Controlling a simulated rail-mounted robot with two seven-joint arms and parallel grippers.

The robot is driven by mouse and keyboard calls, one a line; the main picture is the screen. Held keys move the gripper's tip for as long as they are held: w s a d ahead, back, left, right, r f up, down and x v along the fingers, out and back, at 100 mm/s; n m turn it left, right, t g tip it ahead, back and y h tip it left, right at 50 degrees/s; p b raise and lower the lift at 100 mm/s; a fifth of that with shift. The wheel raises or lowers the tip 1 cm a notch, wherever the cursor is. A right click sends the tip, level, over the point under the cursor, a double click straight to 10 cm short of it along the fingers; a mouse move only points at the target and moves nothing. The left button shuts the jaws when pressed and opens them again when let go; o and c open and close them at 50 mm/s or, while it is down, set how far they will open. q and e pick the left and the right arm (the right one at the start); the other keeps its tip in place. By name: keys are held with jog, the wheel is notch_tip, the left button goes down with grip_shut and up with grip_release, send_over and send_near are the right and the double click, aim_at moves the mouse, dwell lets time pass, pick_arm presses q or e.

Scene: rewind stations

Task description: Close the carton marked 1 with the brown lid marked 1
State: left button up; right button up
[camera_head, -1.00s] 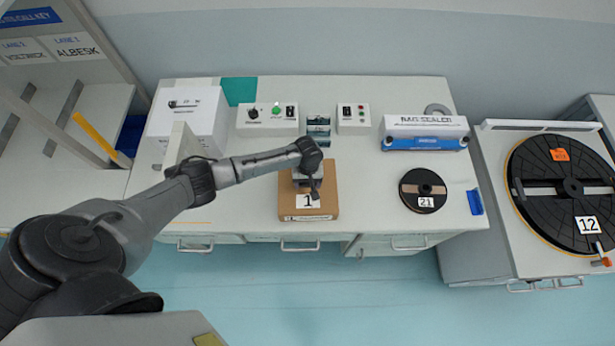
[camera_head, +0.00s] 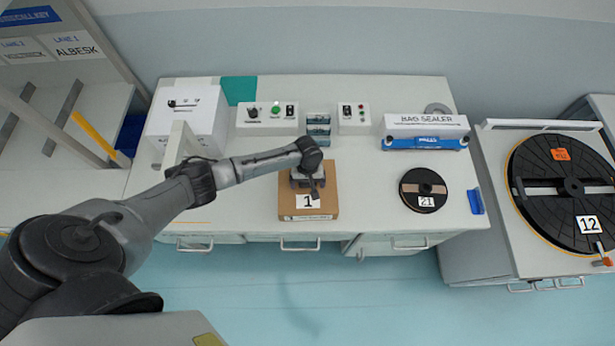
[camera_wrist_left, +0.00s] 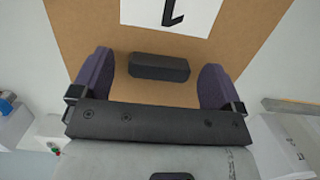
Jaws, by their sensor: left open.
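The brown lid marked 1 (camera_head: 327,184) lies on top of the carton marked 1 (camera_head: 308,217) at the front middle of the bench. The carton's front face shows below the lid's edge; I cannot tell whether the lid is fully seated. My left gripper (camera_head: 309,182) is over the lid, just behind its white label. In the left wrist view, the lid (camera_wrist_left: 80,25) fills the top, with a dark bar-shaped handle (camera_wrist_left: 158,67) between my two open fingers. A gap shows on each side of the handle. My right gripper is not in view.
A black reel marked 21 (camera_head: 423,190) lies right of the carton. A bag sealer (camera_head: 425,130), control boxes (camera_head: 267,118) and a white box (camera_head: 188,115) stand along the bench. A turntable marked 12 (camera_head: 565,205) is at the right. Bench around the carton is clear.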

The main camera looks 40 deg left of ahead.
pick_arm(q)
notch_tip(320, 180, up, 13)
jog(key=w+a, duration=0.1)
jog(key=shift+w+a+r, duration=0.15)
jog(key=shift+w+a, duration=0.05)
jog(key=shift+w, duration=0.05)
dwell(0.7)
jog(key=w+d+r+m+t+y, duration=0.1)
jog(key=w+d+r+m+t, duration=0.1)
jog(key=r+m+t, duration=0.4)
jog(key=w+d+r+m+t+y, duration=0.1)
jog(key=w+d+r+m+t, duration=0.15)
jog(key=r+m, duration=0.6)
jog(key=s+d+r+t+p, duration=0.2)
jog(key=s+r+p, duration=0.1)
jog(key=s+r, duration=0.15)
jog(key=s+d+f+n+g+p, duration=0.1)
jog(key=s+f+g+p, duration=0.1)
jog(key=s, duration=1.1)
jog(key=s+d+f+n+g+h+p, duration=0.1)
jog(key=s+f+n+g+p, duration=0.1)
jog(key=s, duration=1.1)
notch_tip(320, 180, down, 2)
jog(key=g+p, duration=0.1)
jog(key=p, duration=0.1)
jog(key=shift+f+p, duration=0.15)
jog(key=shift+p, duration=0.15)
